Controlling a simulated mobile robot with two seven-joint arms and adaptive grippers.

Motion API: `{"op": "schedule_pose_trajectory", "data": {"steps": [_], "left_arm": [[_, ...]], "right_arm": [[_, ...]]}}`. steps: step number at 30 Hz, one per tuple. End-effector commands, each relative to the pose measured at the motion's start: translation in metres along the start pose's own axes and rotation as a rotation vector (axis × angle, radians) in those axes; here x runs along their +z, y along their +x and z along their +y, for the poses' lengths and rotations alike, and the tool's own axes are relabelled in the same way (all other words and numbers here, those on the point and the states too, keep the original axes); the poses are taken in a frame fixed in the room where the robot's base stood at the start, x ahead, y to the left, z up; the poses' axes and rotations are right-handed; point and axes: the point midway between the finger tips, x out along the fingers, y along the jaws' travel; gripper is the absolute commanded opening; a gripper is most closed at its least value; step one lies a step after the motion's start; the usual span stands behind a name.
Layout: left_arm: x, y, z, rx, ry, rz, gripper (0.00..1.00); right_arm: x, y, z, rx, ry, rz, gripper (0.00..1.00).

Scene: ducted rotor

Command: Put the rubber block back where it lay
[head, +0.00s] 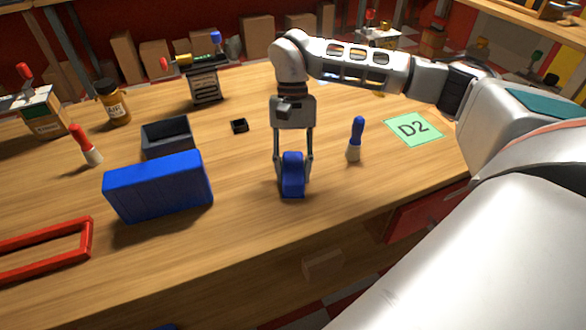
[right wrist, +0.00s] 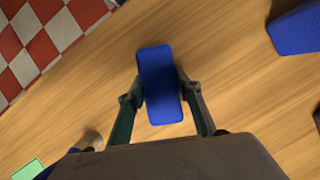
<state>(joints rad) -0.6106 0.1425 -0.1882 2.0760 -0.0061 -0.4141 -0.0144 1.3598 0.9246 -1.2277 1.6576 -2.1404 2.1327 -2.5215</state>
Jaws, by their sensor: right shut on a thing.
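The rubber block is a small blue block (head: 292,177) near the front edge of the wooden table. My right gripper (head: 293,165) points down and is shut on it, one finger on each side. In the right wrist view the blue block (right wrist: 160,85) sits between the two fingertips (right wrist: 160,98). Whether the block touches the tabletop or hangs just above it I cannot tell. My left gripper is not in either view.
A larger blue box (head: 160,188) stands left of the block, with a grey open bin (head: 167,136) behind it. A blue-handled brush (head: 355,140) stands to the right, before a green D2 card (head: 413,128). A red frame (head: 45,250) lies front left.

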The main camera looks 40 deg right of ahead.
Motion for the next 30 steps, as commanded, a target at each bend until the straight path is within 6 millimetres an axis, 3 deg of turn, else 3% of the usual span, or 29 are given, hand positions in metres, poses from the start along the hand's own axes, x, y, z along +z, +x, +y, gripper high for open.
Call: {"op": "schedule_pose_trajectory", "data": {"steps": [2, 3, 5, 17, 22, 30], "left_arm": [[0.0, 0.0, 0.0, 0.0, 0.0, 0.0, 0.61], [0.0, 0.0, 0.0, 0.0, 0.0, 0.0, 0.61], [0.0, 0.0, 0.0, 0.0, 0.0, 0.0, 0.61], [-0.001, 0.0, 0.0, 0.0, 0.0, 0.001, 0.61], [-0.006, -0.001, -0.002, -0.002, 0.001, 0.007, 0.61], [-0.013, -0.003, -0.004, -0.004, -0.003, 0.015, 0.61]], "right_arm": [[-0.001, 0.002, 0.0, 0.001, 0.001, -0.001, 0.14], [-0.001, 0.003, 0.0, 0.001, 0.001, -0.001, 0.39], [-0.001, 0.002, 0.0, 0.001, 0.001, -0.001, 0.51], [0.001, -0.001, 0.0, 0.0, 0.0, 0.0, 0.51], [0.0, -0.026, 0.0, -0.003, 0.002, 0.004, 0.51], [0.001, -0.083, 0.0, -0.004, 0.002, 0.006, 0.51]]}}
